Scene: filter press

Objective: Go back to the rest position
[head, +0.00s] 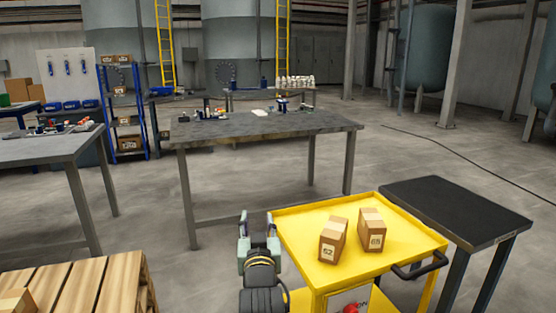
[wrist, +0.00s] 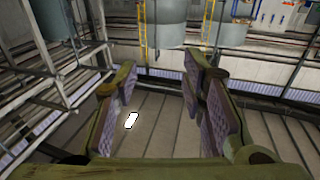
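My gripper (head: 257,223) stands upright beside the left edge of the yellow cart, with its fingers pointing up. In the wrist view my gripper (wrist: 160,95) shows its finger pads well apart, with nothing between them. The wrist view looks past the fingers at the ceiling, tanks and frames of the hall, and it appears upside down. No object is held.
A yellow cart (head: 292,223) carries two cardboard boxes (head: 333,241) (head: 371,229). A black-topped table (head: 455,207) stands right of it. A wooden pallet (head: 75,285) lies at the lower left. A grey workbench (head: 260,126) stands ahead, with another bench (head: 40,148) at left. Open floor lies between them.

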